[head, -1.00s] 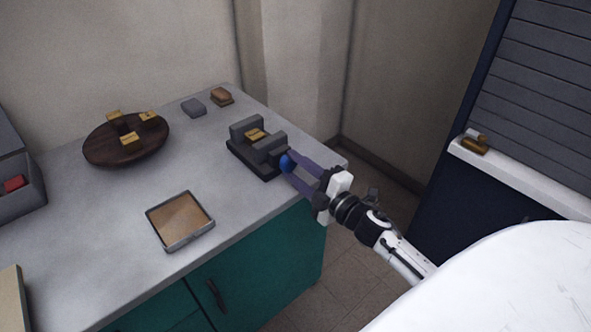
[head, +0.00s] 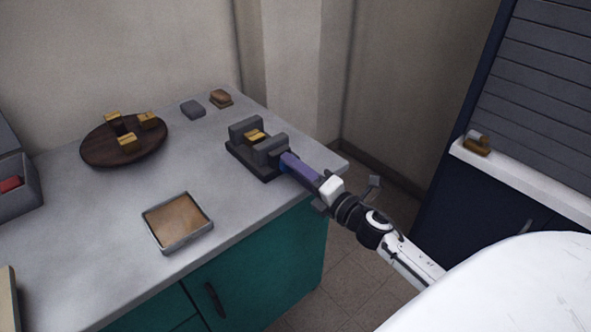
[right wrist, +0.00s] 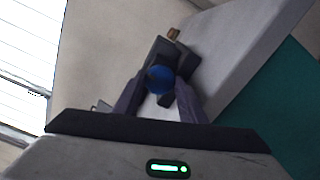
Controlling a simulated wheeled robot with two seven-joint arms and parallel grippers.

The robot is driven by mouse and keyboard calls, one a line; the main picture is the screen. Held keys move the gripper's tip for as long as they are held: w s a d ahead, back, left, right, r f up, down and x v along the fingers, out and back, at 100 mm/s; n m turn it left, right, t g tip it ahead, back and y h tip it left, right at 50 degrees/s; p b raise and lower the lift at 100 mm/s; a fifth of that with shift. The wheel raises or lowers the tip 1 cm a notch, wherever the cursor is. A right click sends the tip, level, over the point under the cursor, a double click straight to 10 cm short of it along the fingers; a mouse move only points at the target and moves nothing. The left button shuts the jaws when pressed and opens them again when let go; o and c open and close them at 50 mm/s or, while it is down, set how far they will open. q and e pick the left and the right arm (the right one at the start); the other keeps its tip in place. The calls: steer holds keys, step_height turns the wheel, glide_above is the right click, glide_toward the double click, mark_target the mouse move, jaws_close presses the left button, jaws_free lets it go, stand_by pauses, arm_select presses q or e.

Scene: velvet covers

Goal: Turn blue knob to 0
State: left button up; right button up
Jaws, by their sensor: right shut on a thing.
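The blue knob (right wrist: 160,79) is on the end of a dark grey vise-like device (head: 248,166) near the right end of the counter. A small gold block (head: 255,135) sits between the device's two upright jaws. My right gripper (head: 287,163) is shut on the knob, with its purple fingers on either side of it in the right wrist view (right wrist: 160,90). In the head view the fingers hide most of the knob. No scale or number mark is readable. My left gripper is not in view.
A round dark wooden tray (head: 95,153) with several gold blocks stands at the back left. A shallow square tray (head: 178,222) lies in front. A grey block (head: 193,109) and a brown block (head: 221,98) lie behind the device. The counter's right edge is close.

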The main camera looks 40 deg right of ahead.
stand_by(0.4)
steer(key=o, duration=1.1)
steer(key=shift+c, duration=0.2)
